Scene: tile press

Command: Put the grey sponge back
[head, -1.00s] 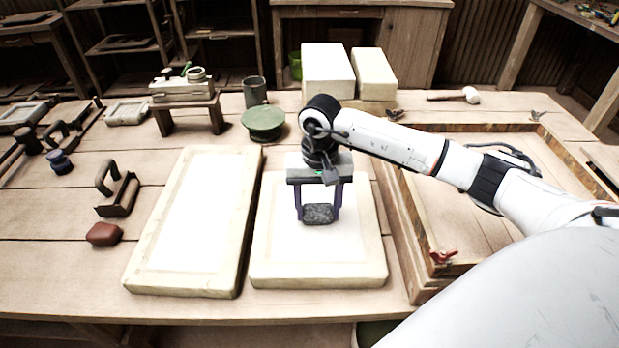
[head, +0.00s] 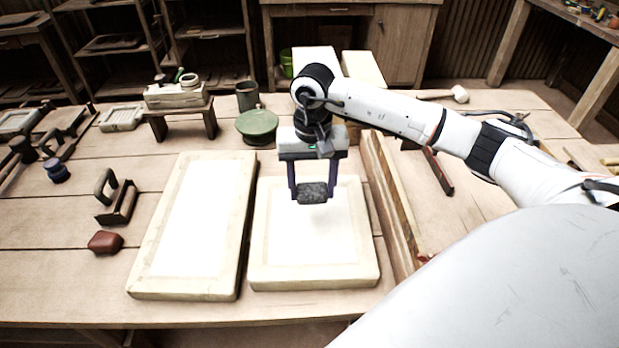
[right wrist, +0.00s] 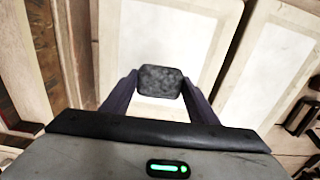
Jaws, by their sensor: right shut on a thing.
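The grey sponge (head: 312,193) is a dark, speckled block. My right gripper (head: 313,188) is shut on it and holds it above the right pale slab (head: 315,277). In the right wrist view the sponge (right wrist: 160,82) sits between the two fingertips, with the white slab face behind it. My left gripper is not in view.
A second pale slab (head: 140,285) lies to the left. A reddish-brown block (head: 105,242) and a handled tool (head: 118,205) lie farther left. Behind are a green round pot (head: 257,125) and a small bench (head: 180,112). A wooden rail (head: 392,205) stands close on the right.

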